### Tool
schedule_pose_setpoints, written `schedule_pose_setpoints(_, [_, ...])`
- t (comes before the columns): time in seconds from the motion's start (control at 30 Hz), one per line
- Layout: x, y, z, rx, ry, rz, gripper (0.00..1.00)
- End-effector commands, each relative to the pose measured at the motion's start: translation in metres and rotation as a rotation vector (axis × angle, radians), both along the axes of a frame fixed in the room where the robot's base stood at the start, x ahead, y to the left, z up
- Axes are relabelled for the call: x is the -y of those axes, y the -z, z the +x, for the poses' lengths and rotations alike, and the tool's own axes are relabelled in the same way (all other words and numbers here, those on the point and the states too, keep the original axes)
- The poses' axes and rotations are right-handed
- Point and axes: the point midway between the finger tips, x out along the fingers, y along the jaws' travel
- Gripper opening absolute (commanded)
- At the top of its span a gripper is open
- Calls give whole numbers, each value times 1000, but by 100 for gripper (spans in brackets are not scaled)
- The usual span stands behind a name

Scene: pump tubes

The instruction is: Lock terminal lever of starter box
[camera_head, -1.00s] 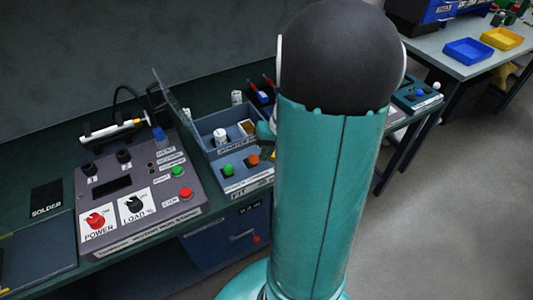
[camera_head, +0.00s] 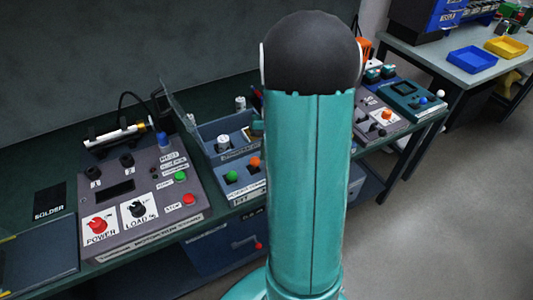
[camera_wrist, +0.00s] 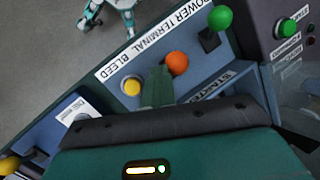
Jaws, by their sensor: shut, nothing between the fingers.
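The starter box (camera_head: 213,140), blue with a raised lid, stands on the bench in the head view. Its sloped front carries a green knob lever (camera_head: 232,176) and an orange knob lever (camera_head: 254,163). In the wrist view the panel label reads POWER TERMINAL BLEED (camera_wrist: 150,42). The green knob (camera_wrist: 220,17) is by POWER, the orange knob (camera_wrist: 177,62) is in the middle, and a yellow knob (camera_wrist: 131,87) is by BLEED. My gripper (camera_wrist: 157,82) is shut and empty, between the orange and yellow knobs. Contact with the orange knob cannot be told. My arm hides the gripper in the head view.
A grey control box (camera_head: 145,210) with red and green buttons stands left of the starter box. Another panel (camera_head: 385,120) and a teal box (camera_head: 412,97) stand to the right. Blue (camera_head: 471,59) and yellow (camera_head: 506,46) trays lie on a far table. Floor at right is clear.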

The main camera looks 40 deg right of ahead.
Motion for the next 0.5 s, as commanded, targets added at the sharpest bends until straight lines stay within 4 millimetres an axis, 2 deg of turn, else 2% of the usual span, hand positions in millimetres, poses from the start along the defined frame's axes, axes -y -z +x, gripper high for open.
schedule_pose_setpoints(0.5, [2,-1,12,-118,-1,37,0])
